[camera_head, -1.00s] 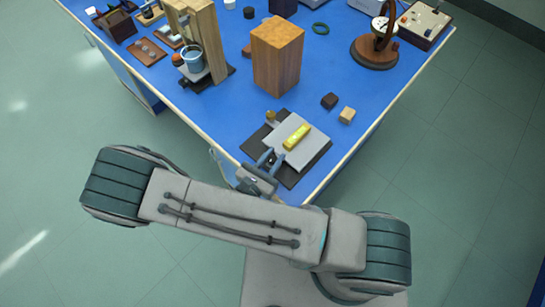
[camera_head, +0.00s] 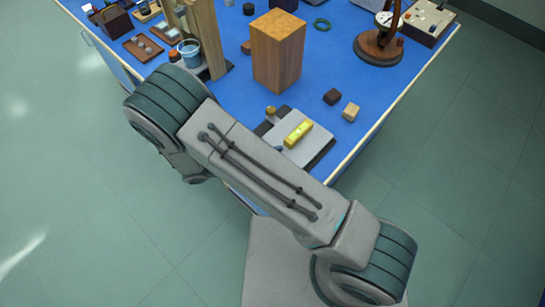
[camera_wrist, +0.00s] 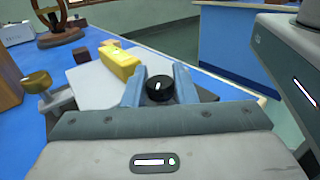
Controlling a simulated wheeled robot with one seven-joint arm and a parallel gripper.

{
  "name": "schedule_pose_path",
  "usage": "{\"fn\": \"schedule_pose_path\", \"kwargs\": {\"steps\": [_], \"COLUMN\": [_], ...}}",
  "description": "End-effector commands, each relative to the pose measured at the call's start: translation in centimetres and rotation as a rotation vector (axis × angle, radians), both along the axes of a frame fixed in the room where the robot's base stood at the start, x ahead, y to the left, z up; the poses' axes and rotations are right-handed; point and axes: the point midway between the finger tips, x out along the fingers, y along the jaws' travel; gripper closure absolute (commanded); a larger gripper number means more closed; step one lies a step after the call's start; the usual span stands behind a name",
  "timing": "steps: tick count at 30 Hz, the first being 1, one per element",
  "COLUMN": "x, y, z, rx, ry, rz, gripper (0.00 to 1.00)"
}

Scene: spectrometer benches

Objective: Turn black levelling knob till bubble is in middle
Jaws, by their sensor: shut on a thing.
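The black levelling knob (camera_wrist: 159,88) has a white mark on top and sits between the two blue fingers of my gripper (camera_wrist: 160,84) in the wrist view. The fingers are shut on its sides. Behind it is the pale levelling plate (camera_wrist: 88,84), with the yellow spirit level (camera_wrist: 120,62) lying on it. The head view also shows the plate (camera_head: 316,143) and the yellow level (camera_head: 298,133). The bubble is too small to make out. A brass knob (camera_wrist: 38,82) stands at the plate's left in the wrist view. My arm hides the black knob in the head view.
A tall wooden block (camera_head: 278,55) stands behind the plate. A dark cube (camera_head: 332,96) and a light wooden cube (camera_head: 351,111) lie to its right. A round-based instrument (camera_head: 378,47) stands at the back right. The blue bench is bare between these.

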Motion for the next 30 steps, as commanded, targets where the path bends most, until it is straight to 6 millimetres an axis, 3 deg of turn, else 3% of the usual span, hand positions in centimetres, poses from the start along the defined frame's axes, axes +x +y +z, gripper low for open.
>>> {"fn": "schedule_pose_path", "kwargs": {"steps": [12, 30], "x": [0.06, -0.01], "y": [-0.06, -0.08], "z": [-0.07, 0.04], "rx": [-0.001, -0.003], "ry": [-0.001, -0.002], "rz": [-0.245, -0.302], "gripper": [0.98, 0.98]}}
